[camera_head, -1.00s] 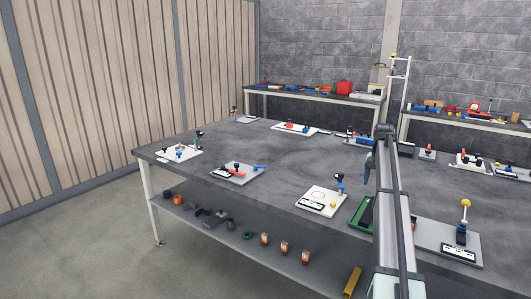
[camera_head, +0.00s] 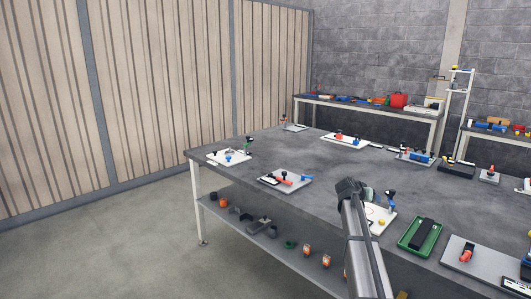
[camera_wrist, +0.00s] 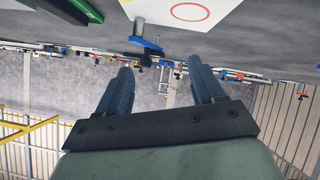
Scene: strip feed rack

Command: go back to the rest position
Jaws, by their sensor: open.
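My gripper (camera_wrist: 160,82) shows in the wrist view with its two dark fingers spread apart and nothing between them. In the head view my arm rises from the lower right, and its dark end covers part of a white plate (camera_head: 380,224) near the table's front edge. I cannot make out the fingers there. In the wrist view the scene is upside down; a white plate with a red ring (camera_wrist: 190,12) and a blue part (camera_wrist: 147,46) are at the top, beyond the fingertips and apart from them.
The grey workbench (camera_head: 330,167) carries several white fixture plates. A green tray (camera_head: 404,240) holding a dark block lies right of my arm. Orange and dark parts lie on the lower shelf (camera_head: 262,245). Open floor (camera_head: 120,245) lies to the left. Another bench (camera_head: 360,107) stands behind.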

